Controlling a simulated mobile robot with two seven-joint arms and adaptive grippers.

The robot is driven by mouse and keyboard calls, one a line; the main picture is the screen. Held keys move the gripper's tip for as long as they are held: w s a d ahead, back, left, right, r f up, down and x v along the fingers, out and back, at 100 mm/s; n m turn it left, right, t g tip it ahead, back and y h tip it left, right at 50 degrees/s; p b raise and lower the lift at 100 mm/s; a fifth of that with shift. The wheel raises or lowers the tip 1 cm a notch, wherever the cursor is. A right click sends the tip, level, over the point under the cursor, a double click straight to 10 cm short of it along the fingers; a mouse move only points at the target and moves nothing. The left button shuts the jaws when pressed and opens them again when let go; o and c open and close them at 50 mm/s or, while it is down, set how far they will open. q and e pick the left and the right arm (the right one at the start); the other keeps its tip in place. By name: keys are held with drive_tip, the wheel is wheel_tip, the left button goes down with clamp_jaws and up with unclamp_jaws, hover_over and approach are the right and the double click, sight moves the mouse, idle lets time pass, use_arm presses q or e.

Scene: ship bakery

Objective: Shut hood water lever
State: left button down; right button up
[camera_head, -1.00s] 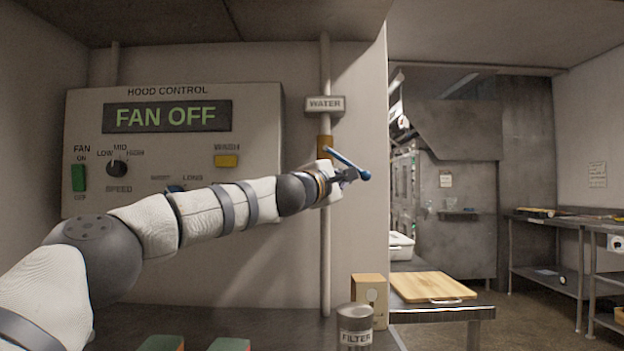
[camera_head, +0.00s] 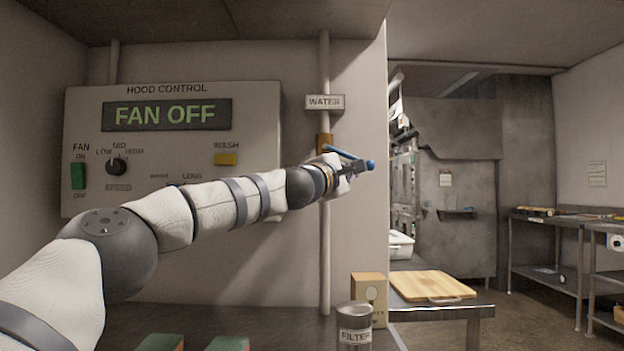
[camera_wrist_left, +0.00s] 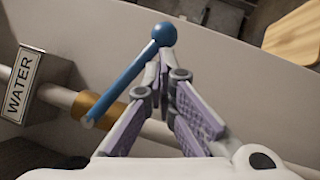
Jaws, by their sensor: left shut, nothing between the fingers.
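The blue water lever (camera_head: 348,154) has a ball end and sticks out from the brass valve (camera_head: 324,143) on the vertical pipe, below the WATER sign (camera_head: 324,103). In the head view it points right and slightly down. In the left wrist view the lever (camera_wrist_left: 128,78) slants away from the brass collar (camera_wrist_left: 97,104), at an angle to the pipe. My left gripper (camera_head: 361,176) is shut and empty, just under the lever's ball end. In the wrist view its fingertips (camera_wrist_left: 162,68) lie right beside the lever near the ball; I cannot tell whether they touch. My right gripper is not in view.
The hood control panel (camera_head: 90,140) reads FAN OFF, behind my left arm. Below stand a filter can (camera_head: 354,328), a tan box (camera_head: 370,292) and two green-topped blocks (camera_head: 160,342). A cutting board (camera_head: 432,286) lies on a table at the right. The wall edge is right of the lever.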

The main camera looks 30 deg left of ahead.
use_arm(q)
drive_tip(key=shift+w+d+r+n+t, duration=0.1)
drive_tip(key=shift+d+r+n+t, duration=0.1)
drive_tip(key=shift+r+n+t, duration=0.35)
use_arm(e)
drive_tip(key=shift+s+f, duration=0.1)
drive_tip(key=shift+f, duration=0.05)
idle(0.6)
use_arm(q)
drive_tip(key=shift+w+d+r, duration=0.1)
drive_tip(key=shift+d, duration=0.1)
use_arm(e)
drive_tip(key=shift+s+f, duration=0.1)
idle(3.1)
